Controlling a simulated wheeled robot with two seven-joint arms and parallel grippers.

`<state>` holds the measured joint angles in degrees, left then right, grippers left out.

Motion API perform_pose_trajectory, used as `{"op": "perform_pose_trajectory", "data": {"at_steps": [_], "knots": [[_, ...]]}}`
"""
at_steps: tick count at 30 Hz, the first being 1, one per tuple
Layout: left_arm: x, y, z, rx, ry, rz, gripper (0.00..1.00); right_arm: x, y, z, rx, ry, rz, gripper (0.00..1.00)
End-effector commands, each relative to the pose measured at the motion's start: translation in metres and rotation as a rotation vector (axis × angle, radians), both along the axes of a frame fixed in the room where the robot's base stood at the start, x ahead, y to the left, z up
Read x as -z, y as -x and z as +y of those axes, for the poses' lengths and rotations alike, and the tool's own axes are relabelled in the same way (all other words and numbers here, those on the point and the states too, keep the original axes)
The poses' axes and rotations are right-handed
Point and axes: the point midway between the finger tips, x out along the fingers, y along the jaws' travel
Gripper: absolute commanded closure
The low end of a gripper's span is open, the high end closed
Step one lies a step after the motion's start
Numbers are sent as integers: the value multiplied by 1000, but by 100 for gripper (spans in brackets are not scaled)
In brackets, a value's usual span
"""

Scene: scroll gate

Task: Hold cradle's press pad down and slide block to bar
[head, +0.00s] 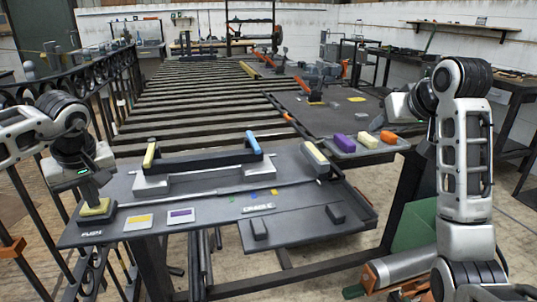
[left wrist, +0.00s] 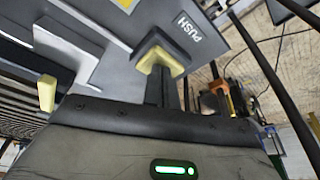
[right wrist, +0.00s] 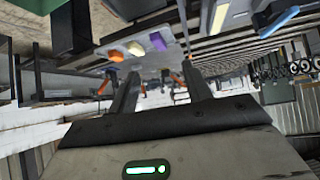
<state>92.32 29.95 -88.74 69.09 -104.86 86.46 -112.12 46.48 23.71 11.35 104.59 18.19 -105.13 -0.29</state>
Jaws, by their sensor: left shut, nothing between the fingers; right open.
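The yellow press pad (head: 95,211) sits at the table's left end, beside the PUSH label. My left gripper (head: 93,197) is shut with its fingertips down on or just over the pad; contact is unclear. The left wrist view shows the pad (left wrist: 158,57) at the fingertips. A dark bar (head: 205,160) with yellow and blue ends rests on a grey cradle (head: 150,187). A pale yellow block (head: 315,152) stands at the table's right edge. It also shows in the right wrist view (right wrist: 220,17). My right gripper (right wrist: 160,85) is open and empty, pointing toward the tray of coloured blocks.
A grey tray (head: 345,148) at the right holds purple (head: 342,141), yellow (head: 367,140) and orange (head: 388,137) blocks. A dark panel (head: 290,232) with two small blocks is at the front. An iron railing (head: 90,90) stands left.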

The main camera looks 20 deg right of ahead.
Motion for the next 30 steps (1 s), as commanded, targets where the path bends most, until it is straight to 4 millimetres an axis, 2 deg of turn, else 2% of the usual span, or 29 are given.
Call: {"op": "perform_pose_trajectory", "data": {"at_steps": [1, 3, 6, 9, 14, 24, 30], "knots": [[4, 1, 0, 0, -2, 7, 100, 8, -8, 29, -42, -1, 17, 51], [4, 1, 0, 0, -2, 7, 100, 16, -14, 60, -86, 0, 38, 51], [3, 1, 0, -1, -2, 7, 100, 25, -18, 90, -127, 0, 58, 51], [3, 1, 0, -1, -2, 7, 100, 31, -21, 104, -146, -1, 68, 51], [3, 1, 0, -1, -2, 7, 100, 45, -34, 107, -149, -2, 75, 51], [3, 1, 0, -1, -2, 7, 100, 92, -81, 107, -150, -2, 75, 51], [3, 1, 0, -1, -2, 7, 100, 110, -99, 106, -149, -2, 72, 51]]}}
